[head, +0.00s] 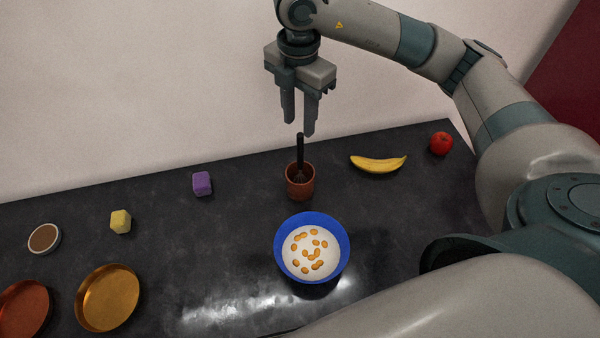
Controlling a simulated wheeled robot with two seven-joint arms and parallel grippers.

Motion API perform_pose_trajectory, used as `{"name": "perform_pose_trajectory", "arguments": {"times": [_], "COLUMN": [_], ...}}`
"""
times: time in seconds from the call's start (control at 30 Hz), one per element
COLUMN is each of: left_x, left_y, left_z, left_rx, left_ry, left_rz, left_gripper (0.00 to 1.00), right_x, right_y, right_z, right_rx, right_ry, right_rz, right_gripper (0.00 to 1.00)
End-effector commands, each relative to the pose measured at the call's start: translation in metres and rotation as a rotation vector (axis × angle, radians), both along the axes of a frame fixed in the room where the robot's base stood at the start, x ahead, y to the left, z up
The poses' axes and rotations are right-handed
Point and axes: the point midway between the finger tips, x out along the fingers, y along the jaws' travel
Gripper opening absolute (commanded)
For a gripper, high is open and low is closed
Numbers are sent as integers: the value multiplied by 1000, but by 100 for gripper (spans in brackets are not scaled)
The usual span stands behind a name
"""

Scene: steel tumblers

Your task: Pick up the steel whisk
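The whisk (300,150) stands upright in a copper-brown tumbler (300,187) at the back middle of the dark counter. Its black handle points up, and its wire end is mostly hidden inside the tumbler. My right gripper (298,128) hangs above the whisk with its fingers pointing down. The fingers are apart with nothing between them, and the tips are close to the top of the handle. I cannot tell whether a fingertip touches it. My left gripper is not in view.
A blue bowl (344,237) with white contents and orange bits stands in front of the tumbler. A banana (378,164) and red apple (441,143) lie right. Purple block (202,183), yellow block (121,220), small bowl (45,238), gold pan (108,298) and copper pan (22,308) are left.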

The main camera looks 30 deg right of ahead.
Motion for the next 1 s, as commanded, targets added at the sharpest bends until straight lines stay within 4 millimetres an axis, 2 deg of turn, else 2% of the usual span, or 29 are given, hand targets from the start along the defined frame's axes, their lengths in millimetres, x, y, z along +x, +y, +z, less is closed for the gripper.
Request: {"name": "perform_pose_trajectory", "arguments": {"times": [0.1,0.33,0.5,0.77,1.0], "left_x": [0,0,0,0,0], "left_y": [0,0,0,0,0], "left_z": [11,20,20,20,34], "left_rx": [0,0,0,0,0], "left_ry": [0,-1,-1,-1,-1], "left_rz": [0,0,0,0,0], "left_gripper": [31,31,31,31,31], "right_x": [-1,0,0,0,-1], "right_y": [-1,-1,0,0,-2], "right_z": [-19,-49,-56,-56,-67], "right_rx": [-1,0,-1,-1,-1], "right_ry": [5,1,-1,-1,2], "right_rz": [-1,-1,0,0,0], "right_gripper": [34,34,34,34,34]}}
